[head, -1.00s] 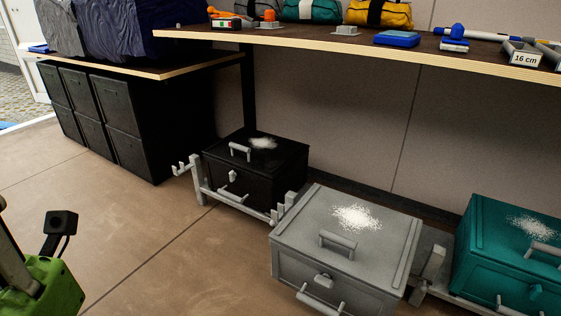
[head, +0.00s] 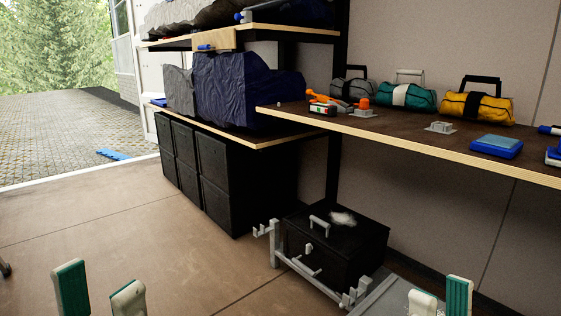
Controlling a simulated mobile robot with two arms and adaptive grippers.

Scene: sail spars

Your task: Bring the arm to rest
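My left gripper (head: 98,290) is at the bottom left of the head view, low over the brown floor. Its two fingertips stand well apart, with nothing between them. My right gripper (head: 440,297) is at the bottom right, in front of the grey chest. Its fingertips are apart by a narrower gap, with nothing seen between them. Only the finger ends show; the rest of both arms is below the picture.
Black bins (head: 228,185) stand at the left shelf.

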